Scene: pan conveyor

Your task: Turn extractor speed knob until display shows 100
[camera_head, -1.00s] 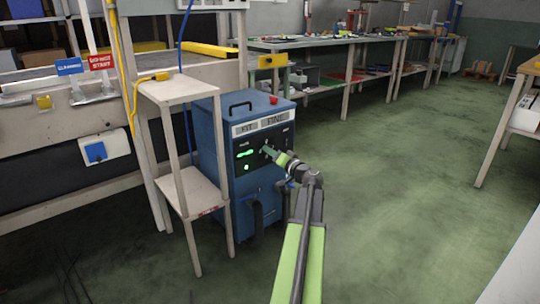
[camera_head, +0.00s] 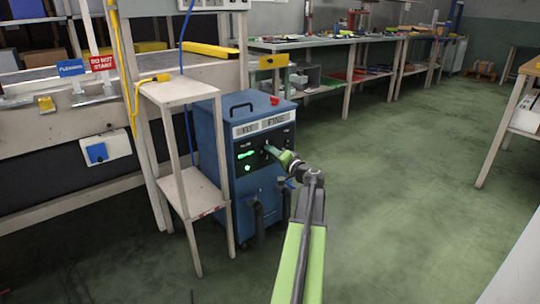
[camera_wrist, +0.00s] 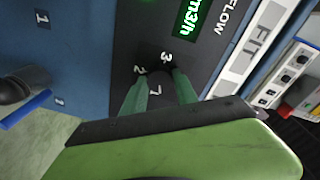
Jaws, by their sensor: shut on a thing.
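The extractor (camera_head: 238,165) is a blue cabinet with a black control panel, standing on the floor in the head view. My gripper (camera_head: 268,149) reaches its panel from the right. In the wrist view my gripper's (camera_wrist: 160,80) two green fingers are shut on the dark speed knob (camera_wrist: 160,73), one finger on each side. Printed numbers, including 2 and 3, stand around the knob. The lit green display (camera_head: 246,155) is left of my gripper; its digits are too small to read. The wrist view shows only part of the display (camera_wrist: 190,16), reading "m3/h".
A small wooden stand (camera_head: 190,190) is close to the extractor's left side. Dark hoses (camera_head: 258,215) hang at its front. A long workbench (camera_head: 330,42) runs behind. The green floor (camera_head: 400,170) to the right is clear.

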